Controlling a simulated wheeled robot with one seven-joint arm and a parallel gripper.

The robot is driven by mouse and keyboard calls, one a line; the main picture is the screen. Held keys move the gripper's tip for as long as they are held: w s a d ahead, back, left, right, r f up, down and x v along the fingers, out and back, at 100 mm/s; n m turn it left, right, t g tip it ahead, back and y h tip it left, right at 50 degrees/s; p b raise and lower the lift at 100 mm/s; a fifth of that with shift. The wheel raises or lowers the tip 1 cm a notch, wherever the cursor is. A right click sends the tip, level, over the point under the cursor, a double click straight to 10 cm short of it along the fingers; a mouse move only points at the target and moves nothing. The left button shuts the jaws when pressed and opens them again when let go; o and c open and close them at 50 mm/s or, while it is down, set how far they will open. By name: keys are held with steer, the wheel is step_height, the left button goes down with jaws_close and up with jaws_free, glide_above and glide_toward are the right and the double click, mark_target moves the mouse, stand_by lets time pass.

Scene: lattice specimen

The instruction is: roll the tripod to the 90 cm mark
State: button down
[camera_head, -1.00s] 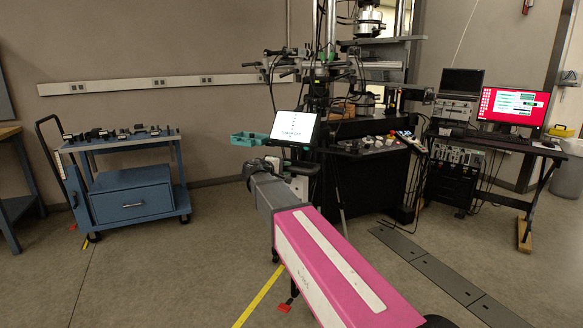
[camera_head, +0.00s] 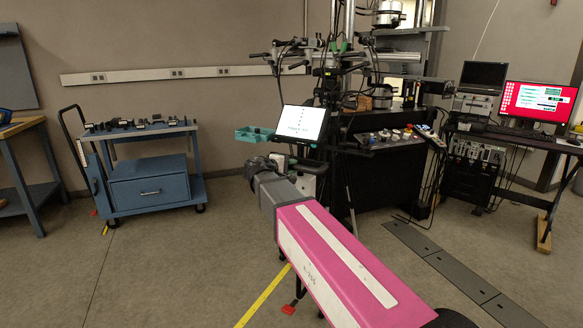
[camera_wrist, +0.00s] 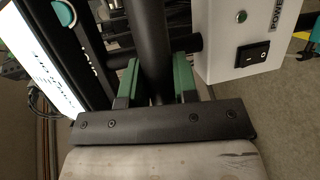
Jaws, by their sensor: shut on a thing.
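The tripod stand carries a tilted tablet (camera_head: 302,123) with a lit screen, a green tray (camera_head: 254,134) and a white box (camera_head: 310,181) below. My pink and white arm reaches to the stand and hides much of its lower part. My gripper (camera_wrist: 157,76) has its green fingers on either side of a black upright post (camera_wrist: 153,30), shut on it. In the wrist view, the white power box (camera_wrist: 240,42) is right of the post and the bright tablet edge (camera_wrist: 42,58) is left. A yellow tape line (camera_head: 265,297) runs on the floor beside the arm; I cannot read marks on it.
A blue cart (camera_head: 150,187) stands at the left, with a workbench (camera_head: 20,128) beyond it. A black console (camera_head: 375,188) is close behind the stand, and a desk with a red monitor (camera_head: 537,103) is at right. A red piece (camera_head: 289,308) lies low by the tape. Open floor lies at left.

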steer(key=c, duration=0.9)
jaws_free()
steer(key=v, duration=1)
steer(key=shift+s+a+r, duration=0.1)
steer(key=shift+s+a, duration=0.15)
steer(key=shift+a, duration=0.1)
